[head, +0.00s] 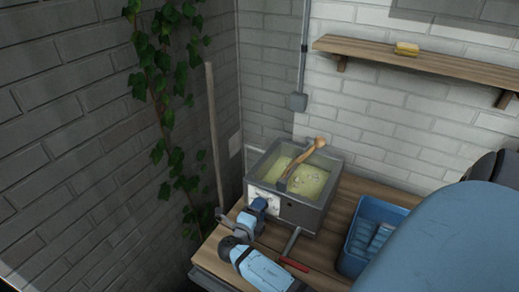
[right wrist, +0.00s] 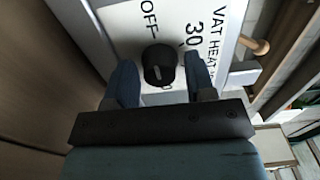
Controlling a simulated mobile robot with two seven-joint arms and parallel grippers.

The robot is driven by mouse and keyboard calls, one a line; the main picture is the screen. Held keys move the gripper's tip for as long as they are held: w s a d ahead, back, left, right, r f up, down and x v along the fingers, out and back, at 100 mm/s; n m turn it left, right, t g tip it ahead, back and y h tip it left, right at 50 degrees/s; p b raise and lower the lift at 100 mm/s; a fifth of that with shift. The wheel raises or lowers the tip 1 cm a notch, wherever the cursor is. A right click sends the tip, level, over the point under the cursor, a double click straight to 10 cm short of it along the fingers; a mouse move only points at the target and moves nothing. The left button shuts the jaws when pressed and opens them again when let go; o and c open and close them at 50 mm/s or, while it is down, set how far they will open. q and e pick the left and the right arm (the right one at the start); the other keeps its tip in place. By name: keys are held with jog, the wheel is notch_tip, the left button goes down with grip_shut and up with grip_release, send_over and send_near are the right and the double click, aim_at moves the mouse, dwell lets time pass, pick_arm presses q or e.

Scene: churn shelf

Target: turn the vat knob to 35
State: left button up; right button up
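The vat (head: 331,205) is a grey box with pale yellow, lumpy contents, on the wooden bench. Its white front panel (right wrist: 122,22) reads "VAT HEAT", "OFF" and "30" in the right wrist view. The black vat knob (right wrist: 159,66) sits on this panel; I cannot read its exact setting. My right gripper (right wrist: 163,82) is open, with one blue finger on each side of the knob. Slight gaps seem to show, and I cannot tell whether either finger touches. In the head view my right gripper (head: 262,204) is at the panel and hides the knob. My left gripper is not in view.
A wooden paddle (head: 300,160) leans in the vat. A red-handled tool (head: 294,264) lies on the bench (head: 335,235) by my right arm. A blue crate (head: 375,212) stands to the right. A pole (head: 214,135) and ivy are at the left wall. A shelf (head: 440,66) hangs above.

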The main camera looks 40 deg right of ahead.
jog(key=c, duration=0.6)
